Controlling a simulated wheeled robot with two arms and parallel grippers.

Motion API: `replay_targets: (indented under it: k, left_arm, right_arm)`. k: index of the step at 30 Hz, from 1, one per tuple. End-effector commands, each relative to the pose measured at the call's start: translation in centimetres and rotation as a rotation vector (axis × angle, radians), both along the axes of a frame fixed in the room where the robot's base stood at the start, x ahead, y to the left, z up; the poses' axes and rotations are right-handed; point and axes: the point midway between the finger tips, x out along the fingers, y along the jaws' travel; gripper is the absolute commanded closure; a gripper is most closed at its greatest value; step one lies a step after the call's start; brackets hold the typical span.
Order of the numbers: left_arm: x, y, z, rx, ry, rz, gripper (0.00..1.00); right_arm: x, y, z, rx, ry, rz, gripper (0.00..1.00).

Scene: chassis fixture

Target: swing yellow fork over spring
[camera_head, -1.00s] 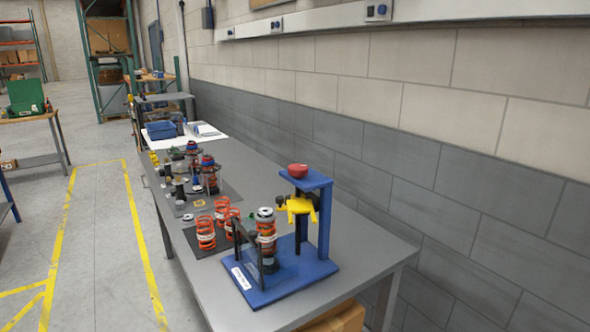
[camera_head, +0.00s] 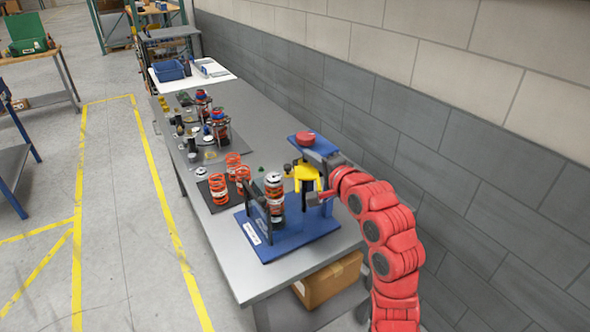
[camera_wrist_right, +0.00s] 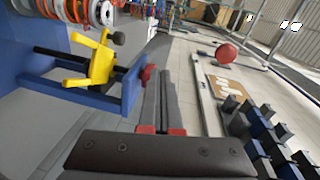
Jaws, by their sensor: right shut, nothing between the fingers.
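The yellow fork (camera_head: 305,173) is on the blue press stand (camera_head: 290,238), high on its post at the right of the spring. The orange spring (camera_head: 273,195) stands upright on the stand's base with a pale cap on top. My right gripper (camera_head: 312,200) is shut and empty beside the fork, on its right and slightly below. In the right wrist view the fork (camera_wrist_right: 97,62) shows at the left, apart from the shut fingers (camera_wrist_right: 163,75). My left gripper is not in view.
A red knob (camera_head: 305,138) tops the stand. A dark upright plate (camera_head: 262,212) stands in front of the spring. Several loose orange springs (camera_head: 218,188) stand on a dark mat at the left. The wall runs close along the bench's right side.

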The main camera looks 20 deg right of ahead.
Motion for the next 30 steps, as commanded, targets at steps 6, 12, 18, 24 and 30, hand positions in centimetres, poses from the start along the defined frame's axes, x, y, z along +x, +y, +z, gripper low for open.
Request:
replay_targets:
  k: [6, 12, 18, 24, 30]
  left_arm:
    - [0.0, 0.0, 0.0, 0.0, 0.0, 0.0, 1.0]
    - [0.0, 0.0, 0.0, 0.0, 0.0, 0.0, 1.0]
    - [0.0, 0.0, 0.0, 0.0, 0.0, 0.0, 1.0]
    - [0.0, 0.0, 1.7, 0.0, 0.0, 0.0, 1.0]
    - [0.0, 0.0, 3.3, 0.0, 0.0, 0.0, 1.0]
  right_arm:
    - [-4.0, 0.3, -0.9, 0.017, 0.319, 0.013, 1.0]
    - [-6.0, -0.2, -1.8, 0.008, 0.445, -0.02, 1.0]
    - [-4.5, 0.2, -3.2, 0.01, 0.462, -0.019, 1.0]
    - [-1.2, 1.1, -5.1, 0.009, 0.463, -0.018, 1.0]
    - [2.2, 1.8, -7.4, 0.009, 0.46, -0.02, 1.0]
